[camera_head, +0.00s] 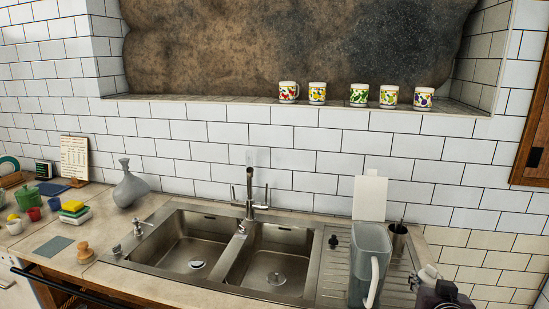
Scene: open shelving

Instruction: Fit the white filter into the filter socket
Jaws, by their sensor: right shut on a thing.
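A grey-blue filter pitcher (363,262) with a white handle (374,283) stands on the drainboard right of the sink. A white flat panel (370,197) rises behind its top; I cannot tell whether it is its lid. The filter socket cannot be made out; the inside of the pitcher top is hidden at this angle. My right gripper (434,283) is at the lower right, to the right of the pitcher and apart from it. It is shut on a small whitish piece, apparently the white filter (428,273), partly hidden by the fingers. My left gripper is out of view.
A metal cup (398,241) with dark utensils stands close behind the pitcher's right side. A double sink (225,255) with a tall faucet (249,195) lies to the left. Several mugs (317,93) line the ledge above.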

